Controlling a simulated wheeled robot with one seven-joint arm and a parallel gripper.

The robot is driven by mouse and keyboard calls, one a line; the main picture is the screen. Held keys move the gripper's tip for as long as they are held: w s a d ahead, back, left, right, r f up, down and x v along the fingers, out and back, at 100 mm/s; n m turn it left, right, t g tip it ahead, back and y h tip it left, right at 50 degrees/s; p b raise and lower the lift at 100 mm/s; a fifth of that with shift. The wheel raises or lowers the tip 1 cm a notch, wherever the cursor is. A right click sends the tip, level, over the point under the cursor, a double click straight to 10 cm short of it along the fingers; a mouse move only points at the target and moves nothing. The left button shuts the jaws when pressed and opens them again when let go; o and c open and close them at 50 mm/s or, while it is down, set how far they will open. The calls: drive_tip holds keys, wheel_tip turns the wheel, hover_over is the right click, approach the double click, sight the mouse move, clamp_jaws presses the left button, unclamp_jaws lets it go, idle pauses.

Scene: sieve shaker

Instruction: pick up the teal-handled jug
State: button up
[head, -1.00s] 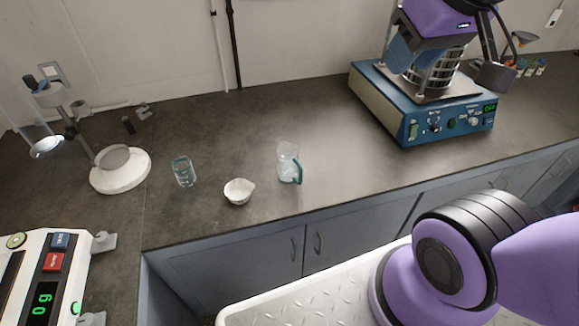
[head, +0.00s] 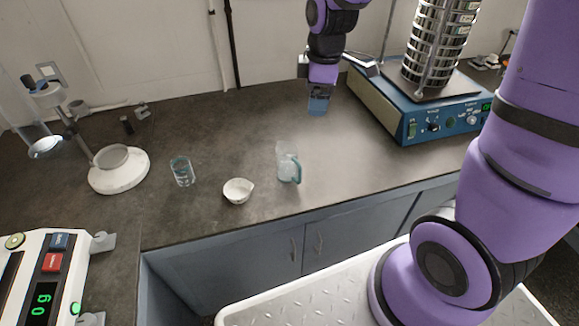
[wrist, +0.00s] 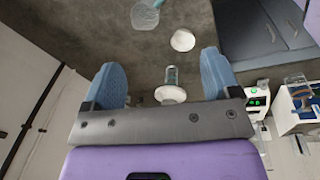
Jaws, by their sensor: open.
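The jug (head: 287,163) is clear with a teal handle on its right side. It stands upright on the dark bench in the head view.
A white bowl (head: 238,191) and a glass beaker (head: 182,171) stand left of the jug. A blue sieve shaker (head: 432,118) with a sieve stack stands at right. A white-based stand (head: 119,178) and a balance (head: 52,262) are at left. Bench behind the jug is clear.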

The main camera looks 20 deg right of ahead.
sight(296, 160)
drive_tip(key=w+f+n, duration=0.1)
drive_tip(key=f+n, duration=0.1)
drive_tip(key=f, duration=0.2)
drive_tip(key=w+a+f+n+g, duration=0.1)
drive_tip(key=f+n, duration=0.1)
drive_tip(key=f, duration=0.3)
drive_tip(key=w+f+n, duration=0.2)
drive_tip(key=f, duration=0.3)
drive_tip(key=shift+a+f+g, duration=0.2)
drive_tip(key=shift+a+g, duration=0.15)
drive_tip(key=shift+g, duration=0.05)
drive_tip(key=shift+n, duration=0.3)
wheel_tip(296, 160, down, 6)
drive_tip(key=shift+r, duration=0.1)
drive_tip(key=shift+w+a+f, duration=0.1)
drive_tip(key=shift+a+f, duration=0.1)
drive_tip(key=shift+f, duration=1.15)
drive_tip(key=shift+w+a+f, duration=0.1)
drive_tip(key=shift+a+f, duration=0.05)
drive_tip(key=shift+f, duration=1.15)
drive_tip(key=c, duration=1.3)
drive_tip(key=shift+r, duration=0.15)
